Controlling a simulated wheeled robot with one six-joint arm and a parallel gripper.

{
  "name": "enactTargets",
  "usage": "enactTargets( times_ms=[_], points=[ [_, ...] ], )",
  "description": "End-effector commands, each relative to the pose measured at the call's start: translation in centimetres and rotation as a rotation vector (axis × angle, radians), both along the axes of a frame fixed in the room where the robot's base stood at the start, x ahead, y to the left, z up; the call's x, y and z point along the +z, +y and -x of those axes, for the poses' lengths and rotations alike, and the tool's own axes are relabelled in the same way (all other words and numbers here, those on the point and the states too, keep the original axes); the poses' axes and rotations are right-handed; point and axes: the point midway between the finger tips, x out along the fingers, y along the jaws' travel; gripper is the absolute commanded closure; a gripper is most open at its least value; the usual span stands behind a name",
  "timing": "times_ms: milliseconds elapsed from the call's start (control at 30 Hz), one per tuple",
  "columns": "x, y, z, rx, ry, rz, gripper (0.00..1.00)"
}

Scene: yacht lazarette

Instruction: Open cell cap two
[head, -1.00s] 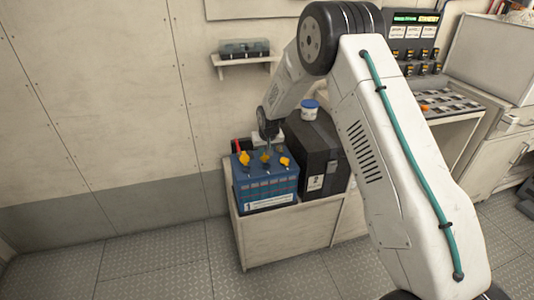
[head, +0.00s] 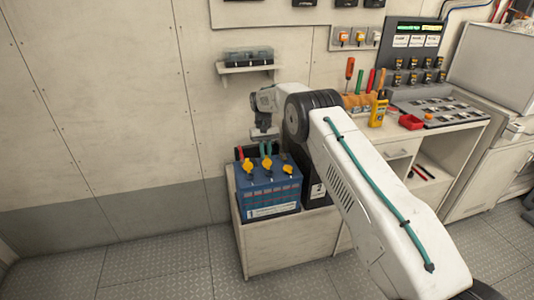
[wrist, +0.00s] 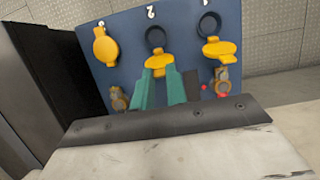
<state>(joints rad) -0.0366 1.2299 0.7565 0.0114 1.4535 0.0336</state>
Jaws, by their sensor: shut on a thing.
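The blue battery (head: 266,190) stands on a low cabinet and fills the top of the wrist view (wrist: 128,25). My gripper (head: 266,149) is behind it, its teal fingers (wrist: 160,76) shut on the middle yellow cap, cap two (wrist: 158,63). Cap two is tipped back towards my gripper, and the dark ring of its cell (wrist: 155,38) shows uncovered beside the number 2. Cap one (wrist: 218,49), at the right in the wrist view, also lies back from its dark ring. Cap three (wrist: 105,46), at the left, covers its cell.
Beside the battery is a black box (head: 315,190), partly hidden by my arm. Terminals (wrist: 222,84) with a red mark sit close to my fingers. A small wall shelf (head: 248,67) with a dark case is above. A workbench (head: 440,112) with tools is at the right. The floor in front is clear.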

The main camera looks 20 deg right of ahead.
Motion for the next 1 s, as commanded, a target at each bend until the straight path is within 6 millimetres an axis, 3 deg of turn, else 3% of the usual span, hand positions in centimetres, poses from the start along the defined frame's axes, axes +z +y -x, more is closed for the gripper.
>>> enactTargets(
  times_ms=[33,567,600,667,1000],
  points=[
    [-0.96,0.15,0.49,0.001,0.029,-0.001,1.00],
    [-1.05,0.12,0.57,0.001,0.054,0.000,1.00],
    [-1.05,0.12,0.57,0.001,0.054,0.000,0.80],
    [-1.06,0.11,0.57,0.001,0.053,0.000,0.64],
    [-0.55,-0.12,0.24,-0.001,0.042,0.000,0.64]
  ],
)
